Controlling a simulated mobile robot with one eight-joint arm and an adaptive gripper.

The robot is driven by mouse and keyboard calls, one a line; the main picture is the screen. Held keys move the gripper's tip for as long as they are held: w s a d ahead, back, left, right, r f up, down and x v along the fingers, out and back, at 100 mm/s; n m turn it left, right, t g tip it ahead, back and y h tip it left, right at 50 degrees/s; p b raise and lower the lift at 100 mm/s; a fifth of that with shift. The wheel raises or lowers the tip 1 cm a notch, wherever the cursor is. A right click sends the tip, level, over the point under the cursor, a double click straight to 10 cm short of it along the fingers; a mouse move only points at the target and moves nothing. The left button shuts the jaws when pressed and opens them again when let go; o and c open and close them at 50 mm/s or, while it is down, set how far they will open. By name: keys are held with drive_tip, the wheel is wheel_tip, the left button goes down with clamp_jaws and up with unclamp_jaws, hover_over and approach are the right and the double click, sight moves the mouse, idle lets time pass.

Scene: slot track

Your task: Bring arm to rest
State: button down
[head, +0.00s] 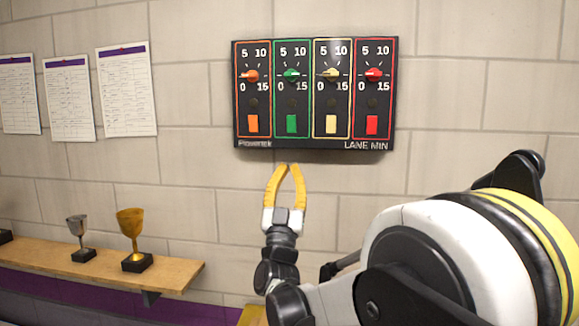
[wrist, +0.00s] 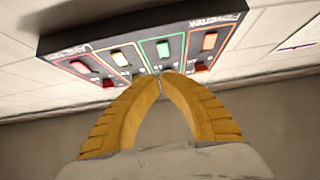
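My gripper (head: 285,172) has yellow fingers and is raised just below the wall panel in the head view. In the wrist view my gripper (wrist: 160,78) shows its two fingertips together, with nothing between them. The black control panel (head: 315,144) is on the block wall, with orange, green, yellow and red lanes, each with a dial and a coloured switch. The panel also shows in the wrist view (wrist: 150,27), beyond the fingertips. I cannot tell from these views how far the tips are from it.
A wooden shelf (head: 60,259) at lower left bears a gold cup (head: 131,226) and a silver cup (head: 78,230). Paper sheets (head: 126,90) hang on the wall above it. The wall around the panel looks clear.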

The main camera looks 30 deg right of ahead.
drive_tip(key=s+a+f+n+g+y+b, duration=0.2)
drive_tip(key=a+f+n+y+b, duration=0.25)
drive_tip(key=f, duration=0.45)
drive_tip(key=s+a+f+n+g+y+b, duration=0.1)
drive_tip(key=a+f+y+b, duration=0.2)
drive_tip(key=f+y+b, duration=0.55)
drive_tip(key=s+a+f+n+g+y+b, duration=0.2)
drive_tip(key=a+f+b, duration=0.2)
drive_tip(key=f, duration=0.7)
drive_tip(key=s+f+g+b, duration=0.3)
drive_tip(key=s+f, duration=0.5)
drive_tip(key=f, duration=0.3)
drive_tip(key=s+a+f+g+b, duration=0.1)
drive_tip(key=s+f+g+b, duration=0.3)
drive_tip(key=s+f, duration=0.3)
drive_tip(key=s+f+g+b, duration=0.3)
drive_tip(key=s+f, duration=0.5)
drive_tip(key=f, duration=0.6)
drive_tip(key=shift+s+a+f+m+g+b, duration=0.15)
drive_tip(key=shift+s+f+m+g+b, duration=0.2)
drive_tip(key=shift+b, duration=0.5)
drive_tip(key=shift+w, duration=0.1)
